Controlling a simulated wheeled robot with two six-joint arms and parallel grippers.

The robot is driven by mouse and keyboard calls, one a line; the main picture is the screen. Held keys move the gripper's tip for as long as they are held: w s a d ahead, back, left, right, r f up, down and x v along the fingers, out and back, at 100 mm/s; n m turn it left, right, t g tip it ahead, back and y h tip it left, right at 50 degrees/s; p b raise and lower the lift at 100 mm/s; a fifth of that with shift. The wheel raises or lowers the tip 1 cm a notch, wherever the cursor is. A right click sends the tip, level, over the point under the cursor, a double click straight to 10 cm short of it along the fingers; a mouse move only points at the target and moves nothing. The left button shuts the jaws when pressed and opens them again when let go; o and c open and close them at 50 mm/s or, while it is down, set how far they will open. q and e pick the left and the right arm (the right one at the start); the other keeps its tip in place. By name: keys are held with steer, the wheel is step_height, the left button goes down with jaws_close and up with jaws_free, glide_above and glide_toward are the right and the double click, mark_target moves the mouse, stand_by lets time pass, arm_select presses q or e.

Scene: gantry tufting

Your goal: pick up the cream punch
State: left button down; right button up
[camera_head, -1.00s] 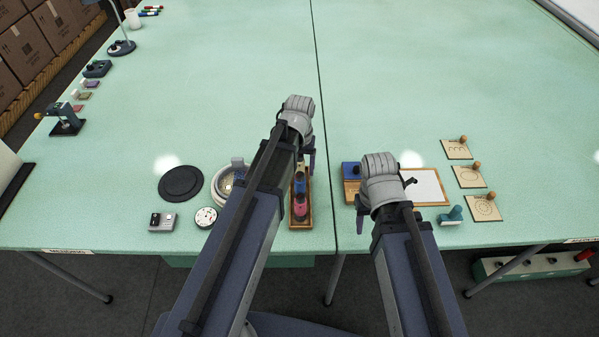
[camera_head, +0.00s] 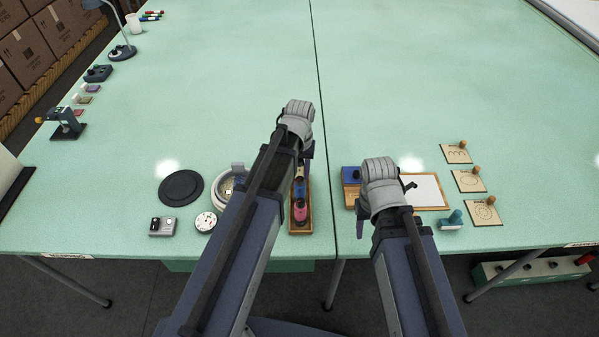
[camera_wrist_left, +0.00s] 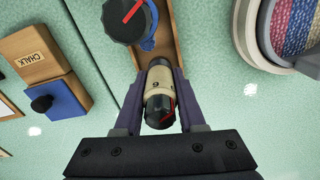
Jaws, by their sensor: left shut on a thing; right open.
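The cream punch (camera_wrist_left: 159,82) is a small cream cylinder with a black end and a red mark. In the left wrist view it stands between the two purple fingers of my left gripper (camera_wrist_left: 159,100), which is shut on it at the end of the wooden tray (camera_wrist_left: 183,45). Whether it still touches the tray I cannot tell. In the head view my left arm partly covers the tray, where a blue punch (camera_head: 299,188) and a pink punch (camera_head: 300,211) stand. My right gripper (camera_head: 384,197) is open, low beside the chalk box, seen from above.
A blue block on the wooden chalk box (camera_head: 351,175) and a white framed board (camera_head: 425,190) lie near my right gripper. A round container of coloured strands (camera_wrist_left: 262,40) is beside the tray. A black disc (camera_head: 181,188) lies left.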

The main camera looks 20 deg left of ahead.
arm_select(q)
steer(key=shift+r, duration=0.1)
arm_select(e)
steer(key=shift+r, duration=0.1)
arm_select(q)
step_height(320, 180, up, 10)
steer(key=p, duration=1)
arm_select(e)
step_height(320, 180, up, 10)
arm_select(q)
steer(key=c, duration=1.1)
jaws_free()
jaws_close()
